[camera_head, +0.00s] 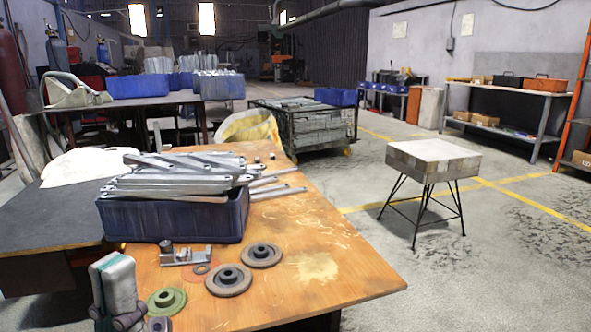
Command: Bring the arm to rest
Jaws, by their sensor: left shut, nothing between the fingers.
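My left gripper (118,318) shows at the lower left of the head view, in front of the wooden table (330,262). Its pale grey body with a teal stripe is upright, and its dark finger joints are at the bottom edge of the picture. It is shut and empty; its fingertips are hard to make out. A blue crate (175,222) piled with galvanized brackets (185,178) stands on the table behind it. My right gripper is not in view.
A green disc (166,301) lies just right of my left gripper. Two grey discs (228,280) (262,255) and a metal fixture (185,254) lie nearby. The table's right part is clear. A stool (433,158) stands beyond it on open floor.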

